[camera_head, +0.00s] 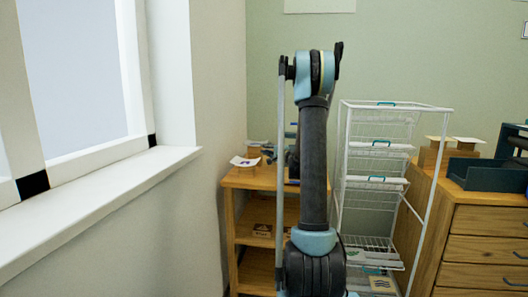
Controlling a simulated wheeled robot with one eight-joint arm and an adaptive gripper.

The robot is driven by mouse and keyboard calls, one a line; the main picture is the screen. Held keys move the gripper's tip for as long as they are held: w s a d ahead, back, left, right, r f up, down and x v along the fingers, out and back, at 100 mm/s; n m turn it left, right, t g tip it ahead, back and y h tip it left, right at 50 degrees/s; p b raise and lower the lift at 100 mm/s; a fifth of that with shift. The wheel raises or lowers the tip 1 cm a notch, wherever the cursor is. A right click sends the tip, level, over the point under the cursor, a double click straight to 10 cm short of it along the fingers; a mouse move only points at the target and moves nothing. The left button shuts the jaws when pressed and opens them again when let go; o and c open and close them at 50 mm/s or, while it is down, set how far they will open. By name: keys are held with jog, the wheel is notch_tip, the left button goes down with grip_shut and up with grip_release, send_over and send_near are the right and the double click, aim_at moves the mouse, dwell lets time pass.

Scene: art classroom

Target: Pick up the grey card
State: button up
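No card that I can clearly make out as grey shows in the head view. A pale card or paper (241,162) with a small reddish mark lies on top of the wooden shelf unit, near its left front edge. My arm stands upright in the middle of the view and hides much of the shelf top. Dark and blue parts, which may be my gripper (291,157), show just left of the arm over the shelf top. Its fingers are hidden or too small to make out, and I see nothing held.
The wooden shelf unit (243,180) stands against the green wall, with small items on its lower shelves. A white wire rack (345,180) stands to its right. A wooden drawer chest (487,248) at the far right bears a dark tray (485,180). A window sill (110,195) runs along the left.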

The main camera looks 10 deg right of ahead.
jog(key=shift+w+a, duration=0.35)
jog(key=shift+w, duration=0.3)
jog(key=shift+c, duration=0.3)
grip_shut()
notch_tip(320, 180, up, 3)
jog(key=shift+f, duration=0.2)
jog(key=shift+s+d, duration=0.1)
jog(key=s+d+r, duration=0.2)
jog(key=s+d, duration=0.1)
jog(key=s, duration=0.3)
jog(key=s+d+r, duration=0.3)
jog(key=s, duration=0.3)
jog(key=shift+s+d, duration=0.15)
